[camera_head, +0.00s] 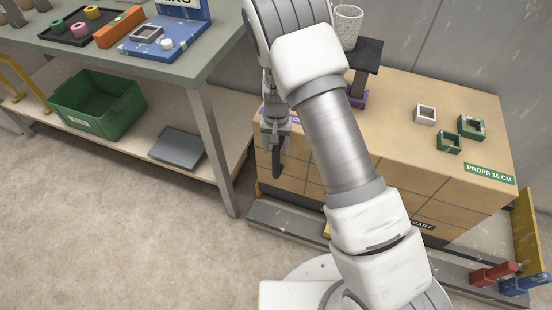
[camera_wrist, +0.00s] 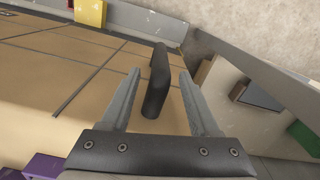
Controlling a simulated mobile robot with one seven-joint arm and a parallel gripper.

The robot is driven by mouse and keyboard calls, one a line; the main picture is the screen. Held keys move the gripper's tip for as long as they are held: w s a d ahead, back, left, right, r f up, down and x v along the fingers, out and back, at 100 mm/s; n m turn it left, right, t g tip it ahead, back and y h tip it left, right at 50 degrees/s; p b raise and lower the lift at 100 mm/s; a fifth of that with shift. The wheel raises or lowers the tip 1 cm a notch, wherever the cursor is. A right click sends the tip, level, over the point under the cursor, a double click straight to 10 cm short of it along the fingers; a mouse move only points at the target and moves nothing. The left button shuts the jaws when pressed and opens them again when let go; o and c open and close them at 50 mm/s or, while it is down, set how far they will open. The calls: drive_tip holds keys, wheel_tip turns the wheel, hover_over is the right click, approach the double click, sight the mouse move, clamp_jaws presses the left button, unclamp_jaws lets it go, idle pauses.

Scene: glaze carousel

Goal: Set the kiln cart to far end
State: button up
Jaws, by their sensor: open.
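The kiln cart (camera_head: 420,185) is a large tan block with a tiled side, standing on a low grey track (camera_head: 290,225) in the head view. A sign partly reading "CART" (camera_head: 420,225) is partly covered by my arm. A black upright handle (camera_wrist: 157,85) stands out from the tiled side in the wrist view; it also shows in the head view (camera_head: 279,163). My gripper (camera_head: 275,140) is open at the cart's left part. In the wrist view, its fingers (camera_wrist: 160,74) stand on either side of the handle, with visible gaps.
A yellow end plate (camera_head: 526,235) and red (camera_head: 493,273) and blue blocks (camera_head: 525,284) are at the track's right end. Small square props (camera_head: 425,114) and a speckled cup (camera_head: 347,25) stand above the cart. A workbench (camera_head: 205,60) with a green bin (camera_head: 97,103) is left.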

sight(275, 156)
wheel_tip(275, 156, down, 4)
drive_tip(key=shift+f+b, duration=0.1)
drive_tip(key=shift+b, duration=0.35)
drive_tip(key=shift+c, duration=0.4)
clamp_jaws()
drive_tip(key=shift+a, duration=0.15)
idle(0.6)
